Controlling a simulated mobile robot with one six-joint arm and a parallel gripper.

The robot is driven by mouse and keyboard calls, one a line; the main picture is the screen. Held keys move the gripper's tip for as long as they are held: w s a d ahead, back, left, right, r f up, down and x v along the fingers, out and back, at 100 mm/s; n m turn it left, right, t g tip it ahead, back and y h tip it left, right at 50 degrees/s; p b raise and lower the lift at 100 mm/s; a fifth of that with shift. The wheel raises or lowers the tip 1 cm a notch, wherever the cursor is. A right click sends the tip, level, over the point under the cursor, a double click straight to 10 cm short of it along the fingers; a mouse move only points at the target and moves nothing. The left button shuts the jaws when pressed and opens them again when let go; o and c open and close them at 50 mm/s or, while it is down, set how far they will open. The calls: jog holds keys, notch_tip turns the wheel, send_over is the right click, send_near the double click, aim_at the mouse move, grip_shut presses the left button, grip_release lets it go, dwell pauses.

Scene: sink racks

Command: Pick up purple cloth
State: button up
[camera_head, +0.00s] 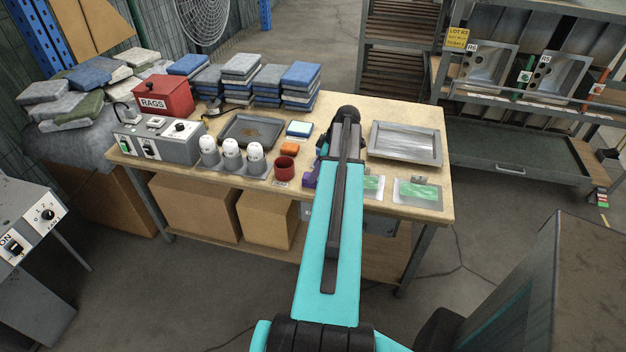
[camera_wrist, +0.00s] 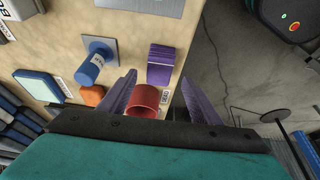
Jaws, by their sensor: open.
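The purple cloth (camera_wrist: 160,64) is a small folded stack in the wrist view, lying on the tabletop near its edge. In the head view a bit of purple (camera_head: 310,179) shows at the table's front, mostly hidden by my arm. My gripper (camera_wrist: 159,78) is open and empty, its two purplish fingers spread wide. In the wrist view the cloth appears beyond and between the fingertips, apart from them. The gap in height cannot be judged. The fingertips are hidden behind my arm in the head view.
A red cup (camera_wrist: 145,98) appears between the fingers, close to the cloth. A blue cylinder on a grey plate (camera_wrist: 93,66), an orange block (camera_wrist: 92,95) and a blue-white sponge (camera_wrist: 38,85) lie to the left. A metal tray (camera_head: 405,145) is at the table's right (camera_head: 330,103).

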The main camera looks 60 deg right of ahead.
jog(key=shift+p+x, duration=0.9)
jog(key=shift+x, duration=1.55)
jog(key=shift+s+d, duration=0.1)
jog(key=shift+d, duration=0.05)
jog(key=c, duration=1.1)
jog(key=shift+r, duration=0.15)
jog(key=shift+r+b, duration=0.5)
jog(key=shift+r, duration=0.2)
jog(key=shift+r+b, duration=0.35)
jog(key=shift+r, duration=0.5)
jog(key=s+a+b, duration=0.1)
jog(key=s, duration=0.4)
jog(key=s+r+b, duration=0.1)
jog(key=s, duration=0.4)
jog(key=s+a+b, duration=0.1)
jog(key=s, duration=0.4)
jog(key=shift+s+a+r+b, duration=0.3)
jog(key=shift+s+b, duration=0.1)
